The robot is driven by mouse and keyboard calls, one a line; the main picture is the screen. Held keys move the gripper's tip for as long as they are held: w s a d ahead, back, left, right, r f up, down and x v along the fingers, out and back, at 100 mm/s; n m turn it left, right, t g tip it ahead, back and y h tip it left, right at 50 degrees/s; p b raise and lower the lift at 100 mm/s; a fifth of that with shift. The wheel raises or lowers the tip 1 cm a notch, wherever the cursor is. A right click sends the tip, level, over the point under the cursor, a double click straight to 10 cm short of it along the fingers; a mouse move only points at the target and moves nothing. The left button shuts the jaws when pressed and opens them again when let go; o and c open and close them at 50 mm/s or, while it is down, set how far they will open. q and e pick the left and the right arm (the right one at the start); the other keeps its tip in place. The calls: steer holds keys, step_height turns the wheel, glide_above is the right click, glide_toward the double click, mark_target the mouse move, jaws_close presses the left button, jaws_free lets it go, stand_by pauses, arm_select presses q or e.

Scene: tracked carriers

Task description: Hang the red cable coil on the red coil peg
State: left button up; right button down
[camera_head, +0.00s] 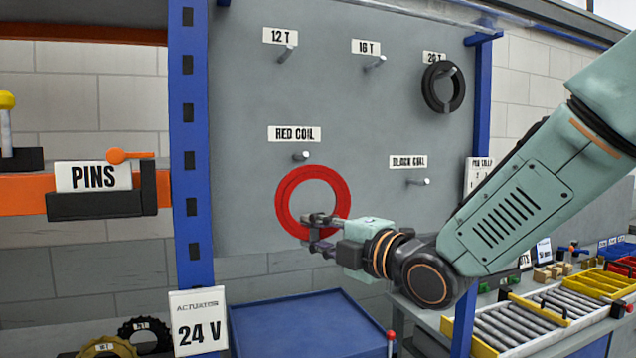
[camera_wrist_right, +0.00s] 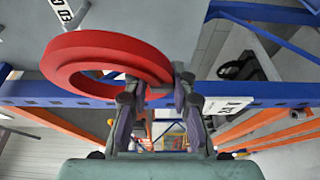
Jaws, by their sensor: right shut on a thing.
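The red cable coil (camera_head: 283,205) is a red ring, held upright in front of the grey board in the head view. My right gripper (camera_head: 312,232) is shut on its lower right rim. The coil also fills the upper left of the right wrist view (camera_wrist_right: 100,48), with the fingers (camera_wrist_right: 158,97) at its right side. The red coil peg (camera_head: 301,156) is a short metal peg under the "RED COIL" label (camera_head: 294,134). It shows just above the coil's top edge, outside the ring. The depth gap between coil and board is hard to tell. My left gripper is not in view.
The grey board (camera_head: 350,100) also bears a black coil peg (camera_head: 418,182) and a black ring (camera_head: 443,87) on the 20 T peg. A blue post (camera_head: 189,130) stands left. A blue surface (camera_head: 300,325) lies below, and a roller tray (camera_head: 520,325) sits at right.

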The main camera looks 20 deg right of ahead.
steer(key=shift+m+t+h, duration=0.3)
steer(key=shift+m+h, duration=0.2)
steer(key=shift+h, duration=0.2)
steer(key=r, duration=0.2)
steer(key=d+r, duration=0.1)
steer(key=r, duration=0.1)
steer(key=r+p, duration=0.1)
steer(key=r, duration=0.1)
steer(key=shift+d, duration=0.35)
steer(key=shift+w+a+f+b, duration=0.1)
steer(key=shift+w+a+b, duration=0.35)
steer(key=shift+b, duration=0.2)
steer(key=shift+w, duration=0.1)
steer(key=shift+w+d+f+p, duration=0.15)
steer(key=shift+w+p, duration=0.2)
steer(key=shift+w, duration=1.65)
steer(key=shift+w+a+f+p, duration=0.1)
steer(key=shift+w+p, duration=0.25)
steer(key=shift+w, duration=1.6)
steer(key=shift+w+f+b, duration=0.3)
steer(key=shift+w+f, duration=0.05)
steer(key=shift+w, duration=0.25)
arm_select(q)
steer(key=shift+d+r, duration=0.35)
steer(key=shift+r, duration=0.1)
arm_select(e)
steer(key=shift+w+f, duration=0.15)
steer(key=shift+f, duration=0.05)
steer(key=shift+r, duration=0.1)
